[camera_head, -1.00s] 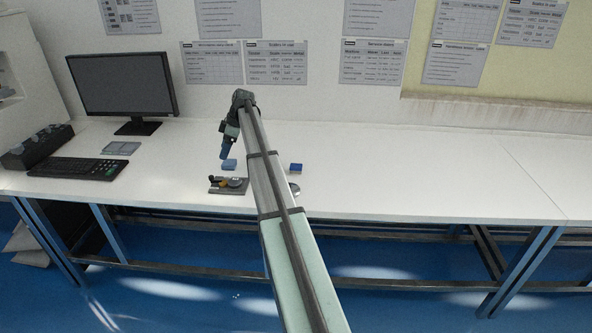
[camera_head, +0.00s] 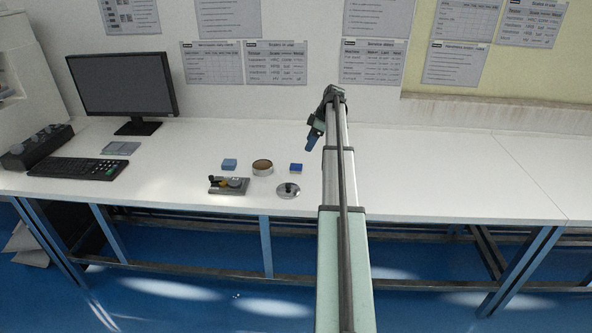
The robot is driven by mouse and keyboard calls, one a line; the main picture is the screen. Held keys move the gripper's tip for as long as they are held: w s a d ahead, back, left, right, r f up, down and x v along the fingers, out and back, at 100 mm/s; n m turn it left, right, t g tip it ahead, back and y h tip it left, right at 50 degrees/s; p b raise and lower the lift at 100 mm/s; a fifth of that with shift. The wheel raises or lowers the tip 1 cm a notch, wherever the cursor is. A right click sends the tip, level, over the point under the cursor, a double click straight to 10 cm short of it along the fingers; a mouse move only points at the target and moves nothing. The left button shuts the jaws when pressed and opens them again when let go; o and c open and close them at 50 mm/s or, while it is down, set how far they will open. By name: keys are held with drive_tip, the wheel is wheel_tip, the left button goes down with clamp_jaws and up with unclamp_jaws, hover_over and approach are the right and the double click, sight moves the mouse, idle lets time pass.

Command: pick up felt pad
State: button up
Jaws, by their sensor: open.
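A small grey-blue block (camera_head: 229,165) lies flat on the white bench and looks most like the felt pad, though its material cannot be made out. A smaller dark-blue block (camera_head: 296,168) lies to its right, past a round tin. My gripper (camera_head: 311,146) hangs above the bench, up and to the right of the dark-blue block, apart from everything. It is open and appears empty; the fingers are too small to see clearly.
Between the blocks stands a round brown tin (camera_head: 262,167). In front are a dark tray (camera_head: 228,186) with small parts and a silver disc with a knob (camera_head: 288,190). A monitor (camera_head: 124,85) and keyboard (camera_head: 78,168) stand left. The bench right is clear.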

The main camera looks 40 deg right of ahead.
hover_over(298, 166)
drive_tip(key=s+d, duration=0.1)
drive_tip(key=d, duration=0.1)
wheel_tip(298, 166, down, 7)
drive_tip(key=shift+s+r, duration=0.1)
drive_tip(key=shift+s, duration=0.05)
drive_tip(key=shift+x, duration=2.65)
drive_tip(key=shift+s, duration=0.1)
drive_tip(key=shift+c, duration=0.3)
drive_tip(key=c, duration=1.1)
